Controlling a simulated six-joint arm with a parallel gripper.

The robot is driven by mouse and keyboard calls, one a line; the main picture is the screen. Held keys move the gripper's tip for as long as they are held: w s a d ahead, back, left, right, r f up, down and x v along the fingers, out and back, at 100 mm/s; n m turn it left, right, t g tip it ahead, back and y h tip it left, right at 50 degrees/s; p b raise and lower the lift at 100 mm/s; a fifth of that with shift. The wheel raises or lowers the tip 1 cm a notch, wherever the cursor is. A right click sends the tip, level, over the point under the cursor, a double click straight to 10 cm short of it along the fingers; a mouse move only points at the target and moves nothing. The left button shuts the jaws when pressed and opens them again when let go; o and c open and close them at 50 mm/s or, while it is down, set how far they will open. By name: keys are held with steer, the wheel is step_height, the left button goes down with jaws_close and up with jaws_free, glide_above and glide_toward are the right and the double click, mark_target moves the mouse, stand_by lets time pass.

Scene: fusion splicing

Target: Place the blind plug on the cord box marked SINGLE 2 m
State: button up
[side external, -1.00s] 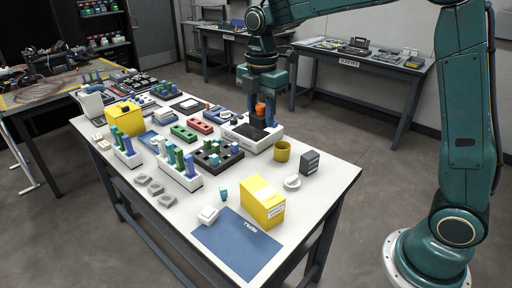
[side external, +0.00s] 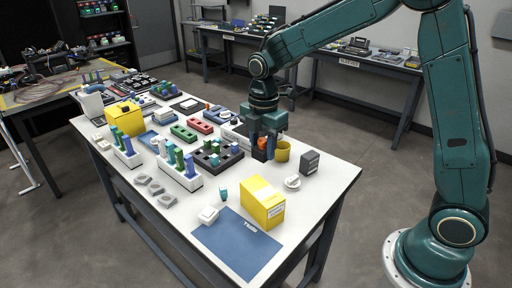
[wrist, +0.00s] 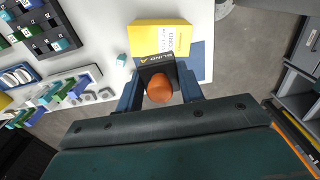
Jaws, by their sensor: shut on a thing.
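My gripper (side external: 262,150) is shut on the blind plug, which has an orange rounded knob (wrist: 160,89) and a dark body (wrist: 157,66) lettered "BLIND" in the wrist view. The plug is held upright above the table; the gap beneath it is hidden in the side view. A yellow box (side external: 262,203) with a white label stands at the table's near right; its label is too small to read there. In the wrist view the yellow box (wrist: 160,37) is just beyond the plug, with partly readable "CORD" lettering. Another yellow box (side external: 125,117) stands far left.
A yellow cup (side external: 282,151), a dark grey box (side external: 309,162) and a white round dish (side external: 292,183) stand near my gripper. A small teal item (side external: 224,195) and a blue mat (side external: 235,245) are by the yellow box. A black slotted tray (side external: 217,157) lies left.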

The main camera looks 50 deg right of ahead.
mark_target(262, 190)
steer(key=shift+f, duration=5.55)
steer(key=shift+f, duration=0.15)
steer(key=o, duration=1)
step_height(262, 190, up, 12)
steer(key=shift+r, duration=0.2)
